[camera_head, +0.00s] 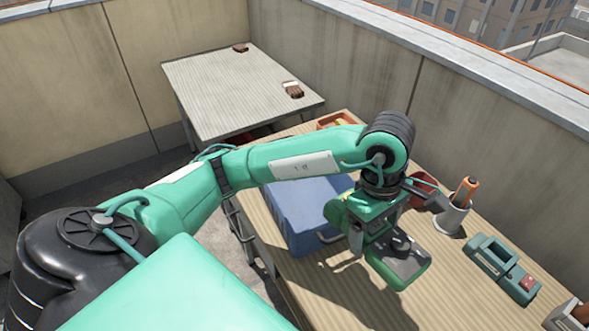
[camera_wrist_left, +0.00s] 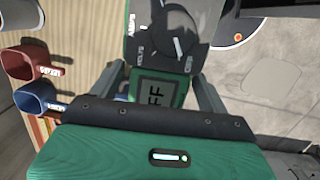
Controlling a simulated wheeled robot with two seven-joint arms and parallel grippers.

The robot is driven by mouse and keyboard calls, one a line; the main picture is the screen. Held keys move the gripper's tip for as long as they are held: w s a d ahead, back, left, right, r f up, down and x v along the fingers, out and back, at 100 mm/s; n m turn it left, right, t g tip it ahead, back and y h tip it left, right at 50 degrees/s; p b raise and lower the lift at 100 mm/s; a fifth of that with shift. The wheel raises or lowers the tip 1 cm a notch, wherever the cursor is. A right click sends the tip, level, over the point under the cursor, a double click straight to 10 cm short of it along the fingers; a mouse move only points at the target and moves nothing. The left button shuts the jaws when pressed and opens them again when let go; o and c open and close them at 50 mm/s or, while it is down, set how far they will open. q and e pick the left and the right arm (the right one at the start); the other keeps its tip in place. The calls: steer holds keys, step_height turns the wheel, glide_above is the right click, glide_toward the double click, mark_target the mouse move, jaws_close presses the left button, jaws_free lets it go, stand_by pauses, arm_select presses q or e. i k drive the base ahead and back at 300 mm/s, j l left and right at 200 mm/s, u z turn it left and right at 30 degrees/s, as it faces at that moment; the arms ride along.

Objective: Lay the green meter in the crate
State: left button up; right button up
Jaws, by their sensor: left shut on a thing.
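The green meter (camera_head: 402,262) has a grey face with a dark dial. My left gripper (camera_head: 378,236) is shut on it and holds it over the wooden table, just right of the crate. In the left wrist view the meter (camera_wrist_left: 165,45) sits between the two fingers (camera_wrist_left: 160,90), with its dial and display showing. The blue crate (camera_head: 287,208) stands on the table, partly hidden behind my left arm. Its far side and part of its inside are covered by the arm. My right gripper is not in view.
Right of the meter, a grey cup (camera_head: 450,220) holds an orange-handled tool, near a red container (camera_head: 425,181). A teal device (camera_head: 495,262) with a red part lies at the right. A second table (camera_head: 225,95) stands behind. The wooden table's front middle (camera_head: 350,300) is clear.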

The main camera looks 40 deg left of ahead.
mark_target(301, 204)
steer(key=i+j, duration=0.1)
steer(key=j, duration=0.35)
steer(key=i+j, duration=0.15)
steer(key=j, duration=0.25)
steer(key=i+j, duration=0.1)
steer(key=j, duration=0.35)
